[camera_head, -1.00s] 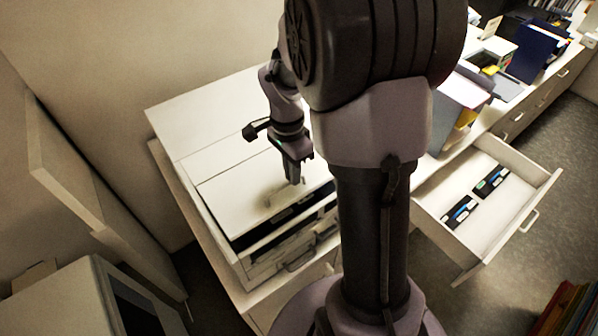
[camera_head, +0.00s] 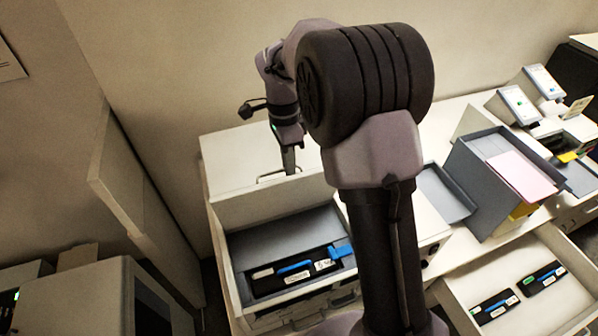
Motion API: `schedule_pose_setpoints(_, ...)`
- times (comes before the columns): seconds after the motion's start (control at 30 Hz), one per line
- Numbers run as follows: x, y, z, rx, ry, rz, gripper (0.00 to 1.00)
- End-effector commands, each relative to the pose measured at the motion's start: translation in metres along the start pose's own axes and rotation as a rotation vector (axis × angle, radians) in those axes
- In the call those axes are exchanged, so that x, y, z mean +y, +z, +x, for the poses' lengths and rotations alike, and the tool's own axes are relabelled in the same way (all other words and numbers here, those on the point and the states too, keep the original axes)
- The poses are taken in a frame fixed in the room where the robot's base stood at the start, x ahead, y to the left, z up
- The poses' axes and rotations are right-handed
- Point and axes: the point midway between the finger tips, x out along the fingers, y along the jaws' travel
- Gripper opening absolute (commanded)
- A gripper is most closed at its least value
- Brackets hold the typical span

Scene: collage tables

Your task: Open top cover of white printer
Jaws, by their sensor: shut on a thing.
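The white printer (camera_head: 238,290) stands at the centre left, below the wall. Its top cover (camera_head: 270,203) is raised to a steep angle, hinged at the back. My gripper (camera_head: 289,170) is at the cover's upper edge, shut on its thin handle (camera_head: 268,177). The fingertips are small in this view. Inside the printer is a grey bay with a black cartridge (camera_head: 290,279) that has blue and white parts. My upper arm hides part of the printer's right side.
An open drawer (camera_head: 545,250) at the lower right holds two black cartridges. A grey box (camera_head: 490,180) and small devices stand on the counter to the right. A wooden panel (camera_head: 135,200) and a white machine (camera_head: 90,300) are at the left.

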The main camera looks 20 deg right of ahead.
Motion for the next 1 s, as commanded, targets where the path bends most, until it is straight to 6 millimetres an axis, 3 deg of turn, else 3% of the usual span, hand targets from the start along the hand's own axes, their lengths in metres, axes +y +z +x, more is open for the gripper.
schedule_pose_setpoints(0.4,-0.04,0.002,-0.006,-0.003,0.195,0.0,0.0)
schedule_pose_setpoints(1.0,-0.047,0.002,-0.006,-0.004,0.23,-0.001,0.0)
